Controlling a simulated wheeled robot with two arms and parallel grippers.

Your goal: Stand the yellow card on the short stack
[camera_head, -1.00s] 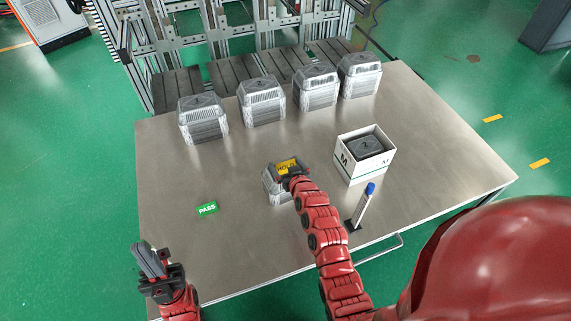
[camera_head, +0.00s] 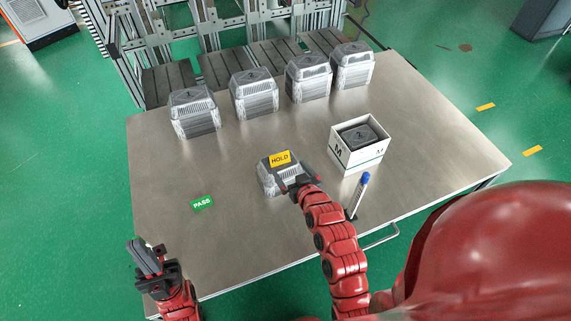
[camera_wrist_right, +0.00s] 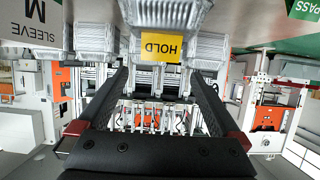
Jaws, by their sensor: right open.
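The yellow card (camera_head: 279,158), marked HOLD, stands upright on top of the short stack (camera_head: 268,180), a low grey ribbed stack at the middle of the table. In the right wrist view the card (camera_wrist_right: 161,47) shows upside down, its text unobstructed. My right gripper (camera_head: 296,181) is open on the near side of the stack. In the wrist view its fingers (camera_wrist_right: 159,78) are spread wide with nothing between them, and the card appears beyond the tips, apart from them. My left gripper (camera_head: 145,256) is at the table's near left edge, away from the stack; its jaw gap is unclear.
Several taller grey stacks (camera_head: 253,94) line the table's back. A white box (camera_head: 358,158) marked M holds a dark grey piece to the right. A blue-capped pen (camera_head: 359,193) stands near my right arm. A green PASS card (camera_head: 202,203) is at left, with clear table around it.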

